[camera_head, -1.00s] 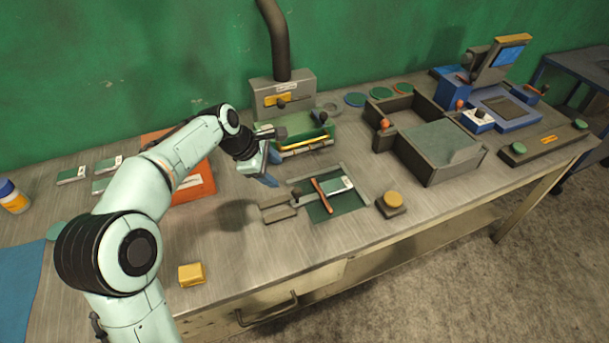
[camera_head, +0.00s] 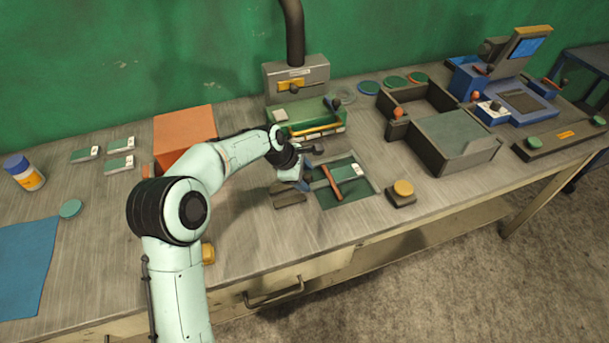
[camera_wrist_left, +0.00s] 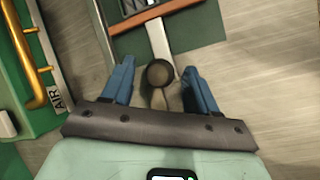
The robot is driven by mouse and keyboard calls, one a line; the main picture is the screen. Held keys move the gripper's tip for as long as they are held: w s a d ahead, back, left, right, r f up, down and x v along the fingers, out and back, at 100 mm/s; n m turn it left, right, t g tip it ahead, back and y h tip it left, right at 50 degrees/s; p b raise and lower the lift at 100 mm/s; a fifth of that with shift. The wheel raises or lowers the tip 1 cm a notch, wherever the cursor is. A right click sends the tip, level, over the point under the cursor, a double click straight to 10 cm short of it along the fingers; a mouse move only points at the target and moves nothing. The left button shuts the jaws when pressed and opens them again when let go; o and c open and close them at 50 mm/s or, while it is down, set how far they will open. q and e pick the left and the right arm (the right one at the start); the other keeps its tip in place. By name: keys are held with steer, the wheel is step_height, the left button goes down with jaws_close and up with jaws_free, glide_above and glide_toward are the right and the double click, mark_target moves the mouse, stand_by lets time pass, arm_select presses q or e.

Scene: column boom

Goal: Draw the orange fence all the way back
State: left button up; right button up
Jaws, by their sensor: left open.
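The orange fence (camera_head: 332,182) is a thin bar lying across a green recessed bed (camera_head: 350,192) in the bench. In the left wrist view the fence (camera_wrist_left: 155,16) joins a pale metal rod (camera_wrist_left: 159,40) that ends in a dark round knob (camera_wrist_left: 159,74). My left gripper (camera_head: 302,184) is over the left side of the bed in the head view and hides the knob there. In the left wrist view its blue fingers (camera_wrist_left: 159,68) are open, one on each side of the knob, with gaps. A small white-labelled card (camera_head: 357,169) lies on the bed beyond the fence.
A green press with a yellow bar (camera_head: 318,130) stands just behind the gripper, and its yellow rail (camera_wrist_left: 30,60) is close at left in the wrist view. A yellow button (camera_head: 403,188) is right of the bed. An orange block (camera_head: 185,135) stands behind my left arm.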

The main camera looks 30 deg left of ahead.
arm_select(q)
jaws_close()
steer(key=s+a+b, duration=0.1)
steer(key=s+a, duration=0.1)
steer(key=s+a+b, duration=0.1)
steer(key=s+a, duration=0.2)
steer(key=shift+s, duration=0.3)
jaws_free()
steer(key=shift+s, duration=0.1)
steer(key=shift+r, duration=0.1)
